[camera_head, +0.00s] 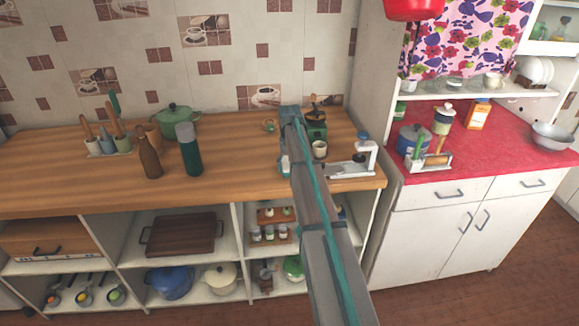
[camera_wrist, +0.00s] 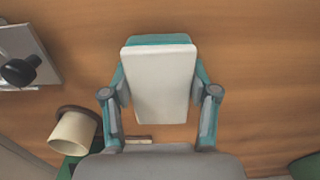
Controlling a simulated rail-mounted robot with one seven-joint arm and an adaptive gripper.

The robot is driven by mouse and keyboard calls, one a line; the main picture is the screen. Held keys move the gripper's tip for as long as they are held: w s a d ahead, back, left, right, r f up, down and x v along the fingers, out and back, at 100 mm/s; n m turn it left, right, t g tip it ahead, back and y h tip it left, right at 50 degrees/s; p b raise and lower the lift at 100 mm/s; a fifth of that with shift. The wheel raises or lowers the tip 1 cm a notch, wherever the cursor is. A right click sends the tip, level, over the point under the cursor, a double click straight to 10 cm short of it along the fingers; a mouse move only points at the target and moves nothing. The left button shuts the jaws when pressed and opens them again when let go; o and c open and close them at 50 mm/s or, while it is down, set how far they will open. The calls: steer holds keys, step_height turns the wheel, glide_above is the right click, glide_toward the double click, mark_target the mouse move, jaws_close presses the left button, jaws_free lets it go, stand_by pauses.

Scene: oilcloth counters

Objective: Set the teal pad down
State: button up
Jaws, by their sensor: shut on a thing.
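The teal pad (camera_wrist: 160,40) is between the fingers of my gripper (camera_wrist: 160,88) in the wrist view. A white face (camera_wrist: 158,85) of it faces the camera, with a teal edge showing at the far end. The fingers press on its two sides. The wooden counter (camera_wrist: 255,80) lies beneath it; I cannot tell whether the pad touches the wood. In the head view my gripper is over the right part of the wooden counter (camera_head: 235,155), and my arm hides most of it and the pad.
A cream cup (camera_head: 319,149), a green grinder (camera_head: 316,130) and a white press-like device (camera_head: 354,167) stand close to the right of my arm. A teal bottle (camera_head: 191,155), a brown bottle (camera_head: 149,158) and a green pot (camera_head: 177,121) stand left. Clear wood lies between.

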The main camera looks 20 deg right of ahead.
steer(key=shift+f, duration=0.1)
steer(key=o, duration=1.2)
step_height(320, 180, up, 12)
steer(key=b, duration=0.2)
steer(key=shift+b, duration=0.3)
